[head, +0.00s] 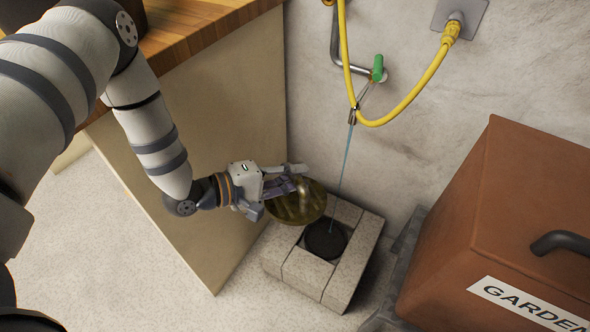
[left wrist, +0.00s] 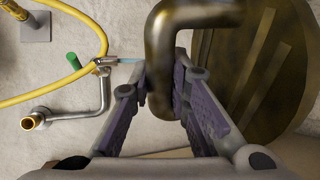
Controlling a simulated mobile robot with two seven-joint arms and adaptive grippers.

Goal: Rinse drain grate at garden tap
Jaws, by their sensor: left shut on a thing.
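The drain grate (head: 290,210) is a round, dull brass-brown disc with a bent metal handle. My left gripper (head: 298,180) is shut on that handle, which fills the middle of the left wrist view (left wrist: 158,62); the ribbed disc (left wrist: 265,65) is at right there. The grate is raised and tilted, just left of the thin water stream (head: 343,170) and apart from it. The stream falls from the tap nozzle (head: 353,116) into the dark drain opening (head: 325,240) of a square stone surround (head: 300,271). The green tap handle (head: 377,69) is on the wall. My right gripper is out of view.
A yellow hose (head: 405,103) loops in front of the wall near the tap. A large brown box (head: 500,225) labelled "GARDEN" stands close at right. A wood-topped cabinet (head: 215,130) stands at left, beside my arm. Pale floor is clear at the front.

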